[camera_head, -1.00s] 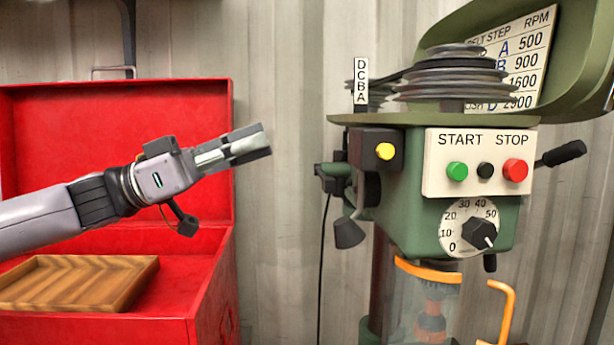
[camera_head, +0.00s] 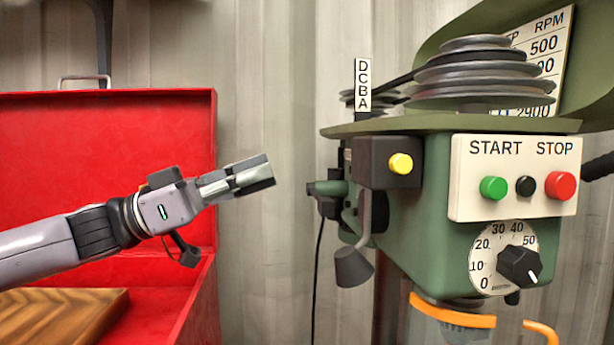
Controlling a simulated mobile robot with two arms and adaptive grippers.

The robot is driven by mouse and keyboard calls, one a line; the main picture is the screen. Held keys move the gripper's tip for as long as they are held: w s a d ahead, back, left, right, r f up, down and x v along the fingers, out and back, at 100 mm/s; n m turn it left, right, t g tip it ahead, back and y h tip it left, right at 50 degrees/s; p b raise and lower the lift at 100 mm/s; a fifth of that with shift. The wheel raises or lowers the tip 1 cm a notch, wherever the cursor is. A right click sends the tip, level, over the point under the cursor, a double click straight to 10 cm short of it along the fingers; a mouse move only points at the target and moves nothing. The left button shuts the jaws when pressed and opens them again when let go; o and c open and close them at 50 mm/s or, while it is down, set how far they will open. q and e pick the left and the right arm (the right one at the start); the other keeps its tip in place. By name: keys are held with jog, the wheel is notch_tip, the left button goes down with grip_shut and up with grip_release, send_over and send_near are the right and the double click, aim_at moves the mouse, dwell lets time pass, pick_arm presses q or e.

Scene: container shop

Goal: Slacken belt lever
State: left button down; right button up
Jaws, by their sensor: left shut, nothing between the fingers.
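The green drill press head (camera_head: 430,215) stands on the right, its belt cover raised over the stepped pulleys (camera_head: 480,75) and the belt (camera_head: 405,78). On its left side a grey lever with a dark conical knob (camera_head: 353,268) hangs down; I take it for the belt lever. My left gripper (camera_head: 268,172) is shut and empty. It is left of the drill press and higher than the lever knob, with a clear gap between them. My right gripper is not in view.
An open red toolbox (camera_head: 120,130) with a wooden tray (camera_head: 60,318) stands at the left behind my left arm. The START/STOP panel (camera_head: 515,178), a yellow button (camera_head: 401,164) and a dial (camera_head: 504,258) face front. An orange-rimmed guard (camera_head: 452,312) is below.

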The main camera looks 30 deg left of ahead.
pick_arm(q)
jog(key=w+d+f+p, duration=0.1)
jog(key=w+d+p, duration=0.3)
jog(key=d+p, duration=0.1)
jog(key=shift+w+d+f+p, duration=0.15)
jog(key=shift+d+p, duration=0.25)
jog(key=shift+d, duration=0.05)
dwell(0.5)
jog(key=shift+a+f, duration=0.1)
